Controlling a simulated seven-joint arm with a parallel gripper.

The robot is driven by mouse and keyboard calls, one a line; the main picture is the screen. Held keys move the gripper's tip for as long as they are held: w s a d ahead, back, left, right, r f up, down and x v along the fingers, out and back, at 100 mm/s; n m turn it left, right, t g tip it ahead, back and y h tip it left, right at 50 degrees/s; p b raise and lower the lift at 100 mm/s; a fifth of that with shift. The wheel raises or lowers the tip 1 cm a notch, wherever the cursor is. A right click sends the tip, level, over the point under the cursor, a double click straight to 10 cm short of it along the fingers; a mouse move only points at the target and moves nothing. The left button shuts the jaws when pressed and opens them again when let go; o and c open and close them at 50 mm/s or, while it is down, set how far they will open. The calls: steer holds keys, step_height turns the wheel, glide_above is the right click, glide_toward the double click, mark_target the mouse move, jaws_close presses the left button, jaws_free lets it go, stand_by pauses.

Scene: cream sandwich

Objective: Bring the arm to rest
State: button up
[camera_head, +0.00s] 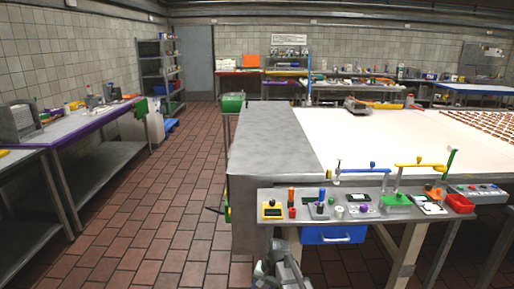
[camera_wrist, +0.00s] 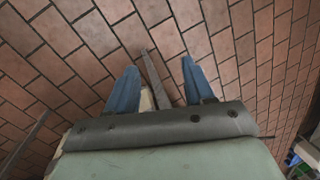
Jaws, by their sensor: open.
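My gripper (camera_wrist: 158,63) shows in the wrist view with its two blue fingers spread apart and nothing held between them. It hangs over the brown tiled floor. A narrow grey-brown bar (camera_wrist: 155,78) shows beyond the gap between the fingers; I cannot tell what it belongs to. In the head view, a grey part of my arm (camera_head: 280,270) shows at the bottom edge, below and in front of the table. The gripper's fingers cannot be made out there.
A grey metal table top (camera_head: 265,140) adjoins a wide cream surface (camera_head: 400,125), with rows of brown pieces (camera_head: 490,123) at right. A front shelf (camera_head: 350,204) holds several small coloured items above a blue bin (camera_head: 333,235). The tiled floor (camera_head: 165,200) left of the table is clear.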

steer(key=s+d+f+n+g+h, duration=0.15)
steer(key=s+d+f, duration=0.25)
steer(key=s+f, duration=0.45)
steer(key=s+d+f+g, duration=0.2)
steer(key=s+d+f, duration=0.3)
steer(key=s, duration=0.6)
steer(key=s+d+f+n+g+h, duration=0.1)
steer(key=s+d+f, duration=0.2)
steer(key=s+f, duration=0.6)
steer(key=s+d+f+g, duration=0.1)
steer(key=s, duration=0.6)
steer(key=s+d+f+g, duration=0.1)
steer(key=s+d+f, duration=0.1)
steer(key=s, duration=0.5)
steer(key=shift+s+f+n, duration=0.15)
steer(key=shift+n, duration=0.2)
steer(key=shift+d, duration=0.1)
